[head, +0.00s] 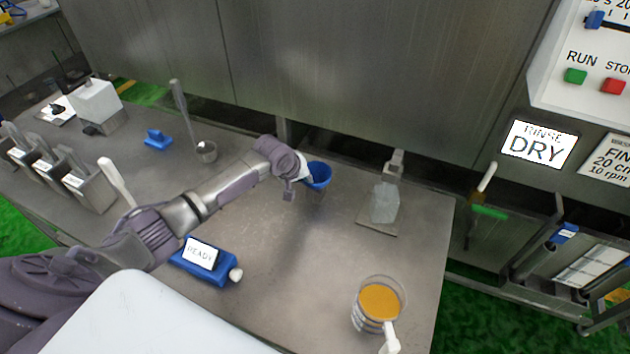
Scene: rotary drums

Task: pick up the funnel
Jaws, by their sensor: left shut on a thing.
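The funnel (319,175) is blue and shows near the middle of the head view, over the far part of the metal table. My left gripper (301,179) is at its left side and is shut on it. The fingers are small here and partly hidden by the wrist. A greyish lower part shows under the blue rim, and I cannot tell whether the funnel touches the table. My right gripper is not in view.
A measuring jug of orange liquid (379,303) stands at the table's front right. A clear block (384,204) stands on a plate at the right. A small metal cup (206,151) and a blue piece (158,139) are further left.

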